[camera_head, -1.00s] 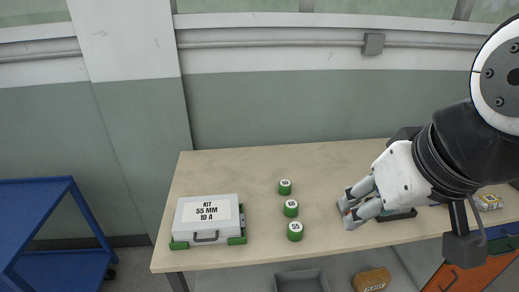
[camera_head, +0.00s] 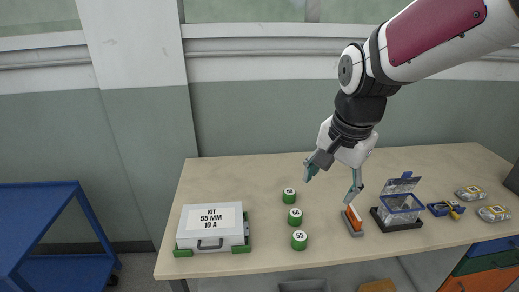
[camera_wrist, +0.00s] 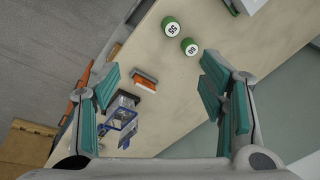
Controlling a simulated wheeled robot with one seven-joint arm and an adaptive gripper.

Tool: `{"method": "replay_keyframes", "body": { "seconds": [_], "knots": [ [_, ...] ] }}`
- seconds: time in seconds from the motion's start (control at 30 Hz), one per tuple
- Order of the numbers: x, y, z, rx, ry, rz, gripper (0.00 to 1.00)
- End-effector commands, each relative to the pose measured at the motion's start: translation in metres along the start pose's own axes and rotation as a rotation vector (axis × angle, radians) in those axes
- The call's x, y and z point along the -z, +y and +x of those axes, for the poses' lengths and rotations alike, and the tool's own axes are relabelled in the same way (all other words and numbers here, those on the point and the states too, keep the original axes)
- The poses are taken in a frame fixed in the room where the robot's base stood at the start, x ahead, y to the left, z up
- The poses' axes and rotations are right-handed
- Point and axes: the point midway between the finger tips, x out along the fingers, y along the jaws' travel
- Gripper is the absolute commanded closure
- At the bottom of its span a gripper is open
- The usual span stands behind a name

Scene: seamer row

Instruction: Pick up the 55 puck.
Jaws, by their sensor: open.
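Three green pucks with white tops marked 55 stand upright in a slanting row on the table in the head view: a back puck (camera_head: 289,196), a middle puck (camera_head: 295,216) and a front puck (camera_head: 299,241). Two of the pucks show near the top of the wrist view, one (camera_wrist: 171,27) beside the other (camera_wrist: 190,47); I cannot tell which two. My gripper (camera_head: 331,185) is open and empty above the table, right of the pucks. Its teal-padded fingers (camera_wrist: 160,78) are spread wide in the wrist view, with the pucks beyond them.
A kit case (camera_head: 211,229) stands left of the pucks. An orange-and-grey block (camera_head: 353,220) and a clear lidded box (camera_head: 400,210) on a black base stand to the right. Blue-yellow items and clear packets (camera_head: 493,213) lie farther right. The table (camera_head: 240,180) behind the case is clear.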

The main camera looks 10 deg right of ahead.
Motion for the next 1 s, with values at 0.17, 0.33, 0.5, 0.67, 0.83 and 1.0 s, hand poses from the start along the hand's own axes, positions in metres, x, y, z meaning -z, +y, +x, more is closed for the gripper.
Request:
{"method": "replay_keyframes", "body": {
  "seconds": [0.17, 0.33, 0.5, 0.67, 0.83, 1.0],
  "knots": [
    [0.018, -0.025, 0.056, -0.071, -0.045, 0.268, 0.35],
    [0.029, -0.042, 0.116, -0.141, -0.067, 0.525, 0.35],
    [0.033, -0.050, 0.167, -0.202, -0.071, 0.732, 0.35],
    [0.034, -0.052, 0.193, -0.231, -0.068, 0.838, 0.35],
    [0.032, -0.050, 0.210, -0.240, -0.067, 0.864, 0.35],
    [0.027, -0.043, 0.240, -0.242, -0.068, 0.864, 0.35]
  ]
}}
